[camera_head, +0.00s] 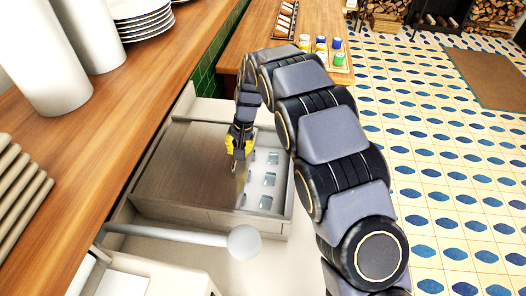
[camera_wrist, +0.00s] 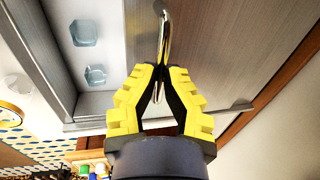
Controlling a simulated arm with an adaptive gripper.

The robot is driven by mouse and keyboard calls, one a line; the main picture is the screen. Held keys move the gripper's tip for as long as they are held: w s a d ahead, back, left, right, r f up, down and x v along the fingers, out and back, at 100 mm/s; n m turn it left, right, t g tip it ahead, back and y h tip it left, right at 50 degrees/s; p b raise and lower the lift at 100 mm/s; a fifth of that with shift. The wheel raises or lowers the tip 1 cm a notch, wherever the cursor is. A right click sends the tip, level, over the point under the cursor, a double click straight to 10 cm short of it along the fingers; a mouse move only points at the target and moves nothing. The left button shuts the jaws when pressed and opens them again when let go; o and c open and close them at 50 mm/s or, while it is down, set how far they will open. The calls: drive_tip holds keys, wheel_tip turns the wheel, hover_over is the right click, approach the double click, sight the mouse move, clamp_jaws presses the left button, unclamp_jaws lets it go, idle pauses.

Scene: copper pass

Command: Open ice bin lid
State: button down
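The ice bin (camera_head: 265,228) is a pale box on the counter. Its brushed-metal lid (camera_head: 175,170) covers the left and middle part. The right strip is uncovered and shows several clear ice cubes (camera_head: 268,180). In the wrist view, the lid (camera_wrist: 225,50) is to the right and ice cubes (camera_wrist: 84,33) are to the left. A thin shiny handle (camera_wrist: 164,35) stands along the lid's edge. My gripper (camera_head: 238,152) is at that edge, and its yellow fingertips (camera_wrist: 158,72) close in around the handle's near end. The exact contact is partly hidden.
A wooden shelf (camera_head: 110,110) with plates (camera_head: 145,22) and white cylinders runs along the left. A pale rod with a round knob (camera_head: 244,242) lies in front of the bin. A wooden counter with coloured-lid jars (camera_head: 321,46) is behind. Tiled floor is open at the right.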

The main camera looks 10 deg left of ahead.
sight(224, 160)
drive_tip(key=shift+a+f, duration=0.15)
drive_tip(key=shift+a, duration=0.6)
drive_tip(key=shift+a+f, duration=0.1)
drive_tip(key=shift+a, duration=0.65)
drive_tip(key=c, duration=1)
unclamp_jaws()
drive_tip(key=shift+c, duration=0.2)
drive_tip(key=shift+r, duration=0.1)
drive_tip(key=shift+r, duration=0.15)
wheel_tip(224, 160, up, 12)
drive_tip(key=d, duration=0.2)
drive_tip(key=shift+d+f, duration=0.15)
drive_tip(key=shift+f, duration=0.1)
